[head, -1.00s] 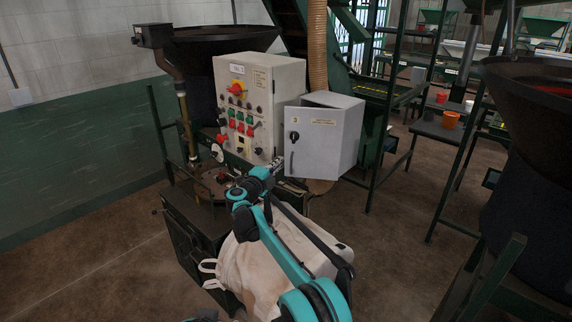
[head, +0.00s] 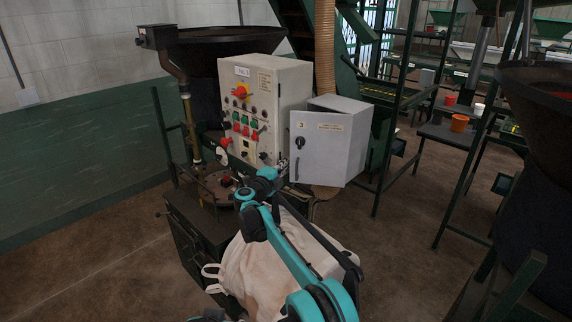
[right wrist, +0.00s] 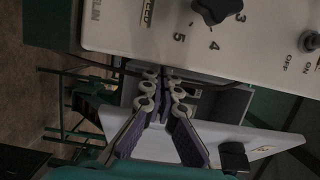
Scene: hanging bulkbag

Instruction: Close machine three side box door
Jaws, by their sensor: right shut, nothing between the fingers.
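The grey side box (head: 361,135) marked 3 stands right of the control panel in the head view. My right gripper (head: 290,171) is at the door's lower left edge; contact is unclear. In the right wrist view my right gripper (right wrist: 163,88) is shut and empty, in front of the pale door panel (right wrist: 225,137) with its dark handle. My left gripper is not in view.
The control panel (head: 286,95) with knobs and buttons is close beside the gripper. A white bulk bag (head: 262,268) lies under my right arm. Green frame posts (head: 393,120) stand right of the box. Open floor (head: 400,240) lies to the right.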

